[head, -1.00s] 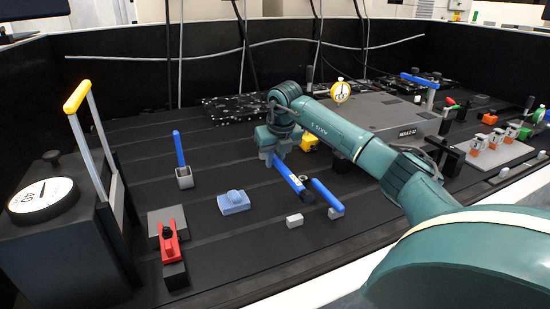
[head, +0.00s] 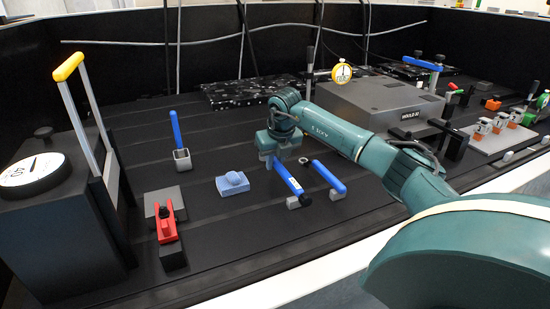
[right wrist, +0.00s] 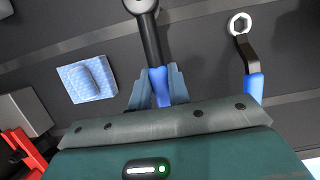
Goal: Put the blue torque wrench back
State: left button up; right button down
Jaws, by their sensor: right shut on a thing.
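My right gripper (head: 275,157) is shut on a blue-handled wrench (head: 289,179) with a white label, low over the black bench. In the right wrist view, the fingers (right wrist: 158,92) close on the held wrench's blue handle (right wrist: 160,88), with a black shaft and round grey head beyond. A second blue-handled wrench (head: 328,177) lies to the right at another grey block (head: 337,195); its ring head shows in the right wrist view (right wrist: 240,23). My left gripper is out of view.
A light-blue block with a knob (head: 232,183) and a red clamp (head: 166,223) are to the left. An upright blue-handled tool stands in a grey holder (head: 182,161). A grey mould box (head: 375,101) stands behind my arm.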

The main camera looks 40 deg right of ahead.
jog(key=shift+r, duration=0.1)
dwell(0.3)
jog(key=shift+f, duration=0.25)
jog(key=shift+f+b, duration=0.55)
jog(key=shift+f, duration=0.25)
jog(key=c, duration=0.8)
grip_release()
jog(key=shift+o, duration=0.2)
jog(key=shift+r, duration=0.1)
